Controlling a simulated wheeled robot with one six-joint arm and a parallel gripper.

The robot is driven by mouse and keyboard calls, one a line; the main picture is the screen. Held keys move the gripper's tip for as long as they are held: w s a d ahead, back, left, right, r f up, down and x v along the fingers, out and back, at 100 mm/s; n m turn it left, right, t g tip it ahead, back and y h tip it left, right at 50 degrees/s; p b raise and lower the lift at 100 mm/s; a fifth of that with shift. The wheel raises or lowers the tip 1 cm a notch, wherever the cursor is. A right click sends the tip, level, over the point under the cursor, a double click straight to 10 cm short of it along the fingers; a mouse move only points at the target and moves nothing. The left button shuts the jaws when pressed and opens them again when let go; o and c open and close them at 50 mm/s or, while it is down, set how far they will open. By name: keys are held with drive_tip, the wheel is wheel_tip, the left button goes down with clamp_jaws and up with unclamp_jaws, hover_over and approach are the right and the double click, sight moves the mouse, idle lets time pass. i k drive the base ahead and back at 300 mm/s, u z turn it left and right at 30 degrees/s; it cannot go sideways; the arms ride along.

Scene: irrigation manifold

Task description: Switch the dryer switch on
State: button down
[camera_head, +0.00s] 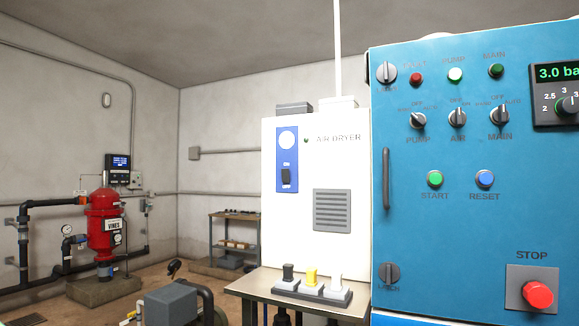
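The air dryer (300,210) is a white cabinet labelled "AIR DRYER", standing in the middle of the head view behind a metal table. Its switch panel (287,150) is a blue plate with a round white dial at the top. The dryer switch (287,178) is a small black switch low on that plate; its position is too small to tell. A small dark green lamp (306,140) sits right of the dial. My gripper is not in view.
A blue control cabinet (450,230) with knobs, lamps, buttons and a red stop button (538,294) fills the right side. A metal table (245,287) bearing a block of handles (312,291) stands before the dryer. A red filter tank (104,225) with pipes is at left.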

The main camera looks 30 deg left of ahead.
sight(285, 176)
drive_tip(key=u, duration=0.3)
drive_tip(key=i, duration=0.6)
drive_tip(key=u, duration=1.15)
drive_tip(key=i, duration=0.5)
drive_tip(key=u, duration=0.55)
